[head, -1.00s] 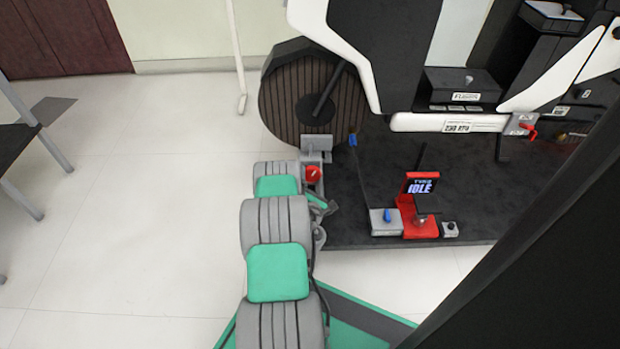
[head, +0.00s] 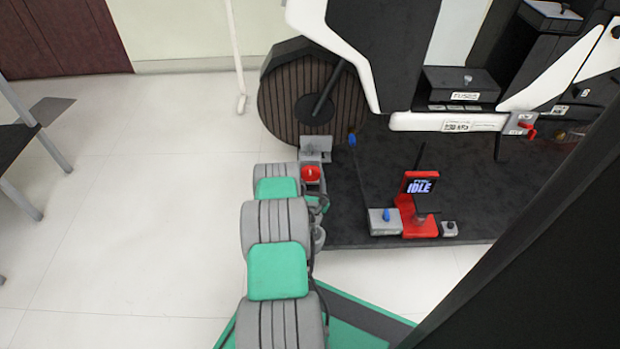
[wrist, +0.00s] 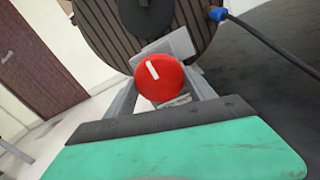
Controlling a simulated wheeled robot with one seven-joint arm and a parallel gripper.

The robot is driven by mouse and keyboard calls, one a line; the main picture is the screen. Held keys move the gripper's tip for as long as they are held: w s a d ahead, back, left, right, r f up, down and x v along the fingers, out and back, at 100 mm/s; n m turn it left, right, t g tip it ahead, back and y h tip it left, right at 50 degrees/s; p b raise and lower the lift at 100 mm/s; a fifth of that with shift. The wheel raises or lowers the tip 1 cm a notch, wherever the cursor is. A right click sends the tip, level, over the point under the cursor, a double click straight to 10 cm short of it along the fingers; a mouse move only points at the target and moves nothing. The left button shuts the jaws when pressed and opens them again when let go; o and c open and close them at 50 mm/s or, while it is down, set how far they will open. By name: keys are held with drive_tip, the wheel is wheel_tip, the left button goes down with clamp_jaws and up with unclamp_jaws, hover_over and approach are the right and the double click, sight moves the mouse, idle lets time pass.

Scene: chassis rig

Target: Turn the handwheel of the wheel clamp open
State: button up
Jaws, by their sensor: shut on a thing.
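The red handwheel (head: 311,174) of the wheel clamp is a round red disc with a white mark, low in front of the big brown wheel (head: 300,112). The grey clamp block (head: 316,146) sits just behind it against the wheel. In the wrist view the red handwheel (wrist: 160,80) faces me, its white mark tilted slightly left of vertical. My gripper (wrist: 163,98) is shut on the handwheel, with a grey finger on each side of it. In the head view my arm partly hides the gripper.
A red stand with an IDLE screen (head: 420,187) and a grey box with a blue knob (head: 385,221) stand on the dark mat (head: 470,190) to the right. A black hose with a blue end (wrist: 217,14) runs right of the wheel.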

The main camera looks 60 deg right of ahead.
drive_tip(key=o, duration=1.4)
